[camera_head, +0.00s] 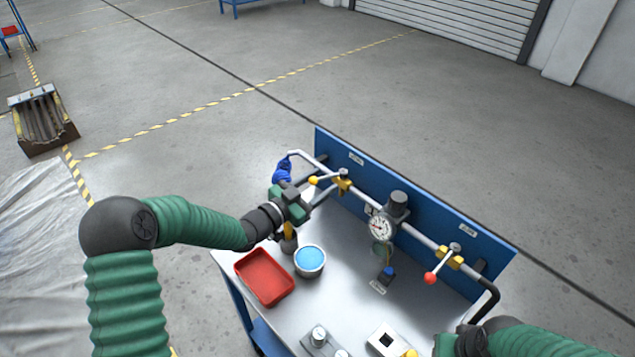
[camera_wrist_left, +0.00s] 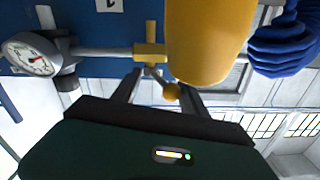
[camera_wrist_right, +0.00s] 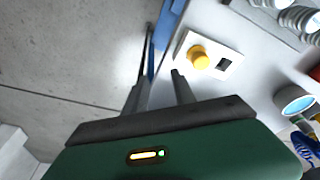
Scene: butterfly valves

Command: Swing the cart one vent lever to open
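The cart (camera_head: 330,300) has a pipe along its blue back panel with two yellow valves. The left valve (camera_head: 343,183) has a lever with a yellow-orange knob (camera_head: 313,180). My left gripper (camera_head: 323,188) is at this lever, fingers apart. In the left wrist view the knob (camera_wrist_left: 170,92) appears between the open fingers (camera_wrist_left: 160,92); I cannot tell whether they touch it. The right valve (camera_head: 452,258) has a lever with a red knob (camera_head: 430,278). My right gripper (camera_wrist_right: 158,92) is open and empty near the cart's front right; its fingers are hidden in the head view.
A pressure gauge (camera_head: 382,228) sits on the pipe between the valves. A red tray (camera_head: 264,277), a blue-topped tin (camera_head: 309,260) and a yellow-button box (camera_wrist_right: 205,55) stand on the cart. A blue ribbed thing (camera_head: 283,170) is beside my left gripper. A large yellow cylinder (camera_wrist_left: 208,40) is close to the left wrist camera.

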